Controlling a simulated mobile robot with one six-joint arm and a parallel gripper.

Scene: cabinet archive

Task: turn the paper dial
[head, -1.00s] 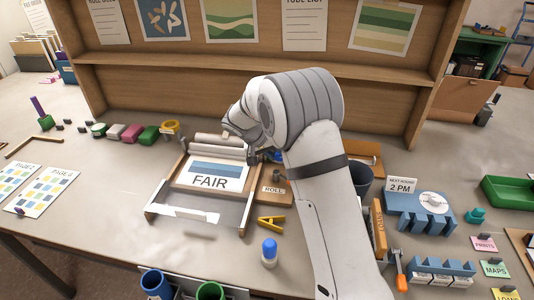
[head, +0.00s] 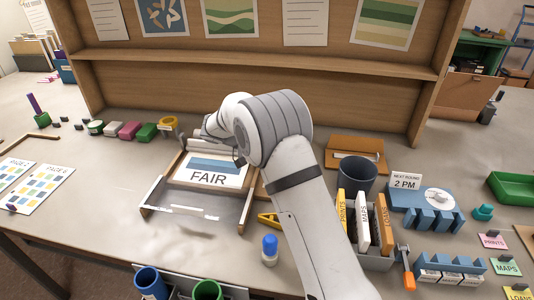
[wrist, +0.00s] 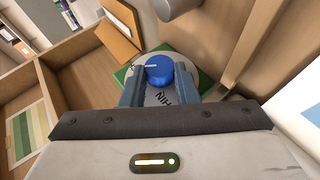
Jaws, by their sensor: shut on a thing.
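The paper dial's round blue knob (wrist: 159,71) shows in the wrist view, with a white mark pointing left. It sits on a grey disc (wrist: 158,96) with partly hidden lettering, over a green base (wrist: 122,75). My gripper (wrist: 159,82) has its two grey-blue fingers on either side of the knob and is shut on it. In the head view my arm hides the dial and the fingers. The press-like frame with the FAIR sheet (head: 209,178) lies left of my arm.
Close right of my arm stand a dark cup (head: 356,175) and a file holder (head: 376,262) with upright cards. The shelf back (head: 260,90) rises behind.

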